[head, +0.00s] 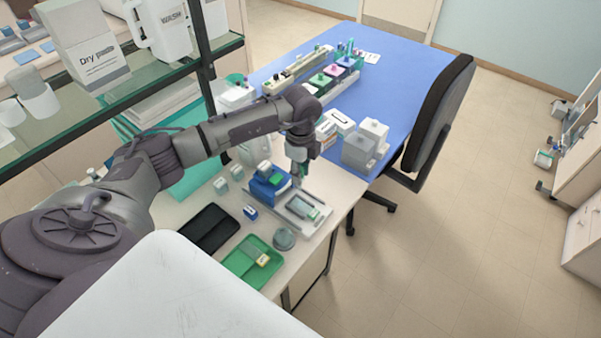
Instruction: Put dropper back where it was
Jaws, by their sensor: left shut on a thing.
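My left gripper (299,173) points down above the white bench, near its right edge. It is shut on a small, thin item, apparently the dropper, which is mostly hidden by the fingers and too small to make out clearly. Just left of the gripper stands a blue holder (264,191) with a green part on it. My right gripper is out of view.
White boxes (358,151) stand behind the gripper. A blue table (400,70) holds staining racks; a black chair (440,105) stands beside it.

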